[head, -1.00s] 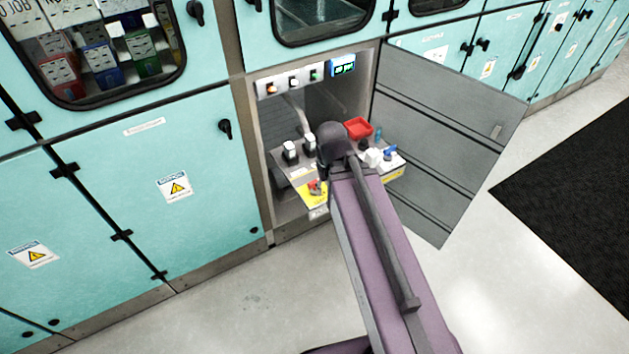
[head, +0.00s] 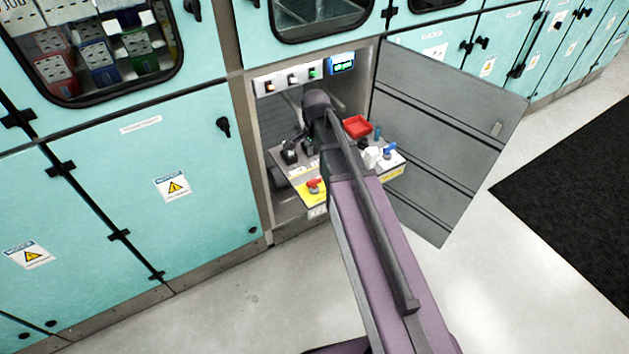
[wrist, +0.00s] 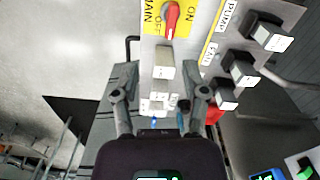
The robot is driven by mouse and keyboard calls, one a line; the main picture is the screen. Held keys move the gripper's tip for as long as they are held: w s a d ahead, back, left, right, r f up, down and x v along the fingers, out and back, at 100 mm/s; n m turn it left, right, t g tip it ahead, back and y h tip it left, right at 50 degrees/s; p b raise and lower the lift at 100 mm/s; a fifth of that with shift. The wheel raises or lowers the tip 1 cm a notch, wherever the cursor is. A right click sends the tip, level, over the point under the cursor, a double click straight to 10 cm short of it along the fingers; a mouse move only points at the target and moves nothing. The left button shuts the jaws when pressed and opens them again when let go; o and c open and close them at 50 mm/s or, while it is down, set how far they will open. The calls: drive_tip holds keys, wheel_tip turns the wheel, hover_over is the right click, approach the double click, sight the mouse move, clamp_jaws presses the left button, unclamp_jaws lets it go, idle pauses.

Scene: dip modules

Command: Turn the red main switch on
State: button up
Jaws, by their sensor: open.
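The red main switch (head: 314,186) sits on a yellow plate at the front left of the shelf panel inside the open cabinet. In the wrist view the red switch (wrist: 171,19) is at the top, on the yellow plate marked MAIN, with OFF to its left and ON to its right. Its handle lies roughly lengthwise in the picture; I cannot tell its exact setting. My gripper (wrist: 161,82) is open, with its two fingers apart below the switch in the wrist view and not touching it. In the head view my arm mostly hides the gripper.
Black-and-white switches (wrist: 240,68) marked PUMP and FAN stand right of the yellow plate. A red tray (head: 357,126) and small items lie at the panel's right. The cabinet door (head: 450,130) stands open to the right. A small display (head: 342,62) is above.

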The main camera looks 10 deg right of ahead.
sight(314, 179)
drive_tip(key=shift+w+f+m, duration=0.1)
drive_tip(key=shift+w+m, duration=0.9)
drive_tip(key=shift+w, duration=0.05)
drive_tip(key=shift+f, duration=0.15)
wheel_tip(314, 179, down, 14)
drive_tip(key=b, duration=1.4)
drive_tip(key=shift+r, duration=0.25)
clamp_jaws()
drive_tip(key=shift+d, duration=0.1)
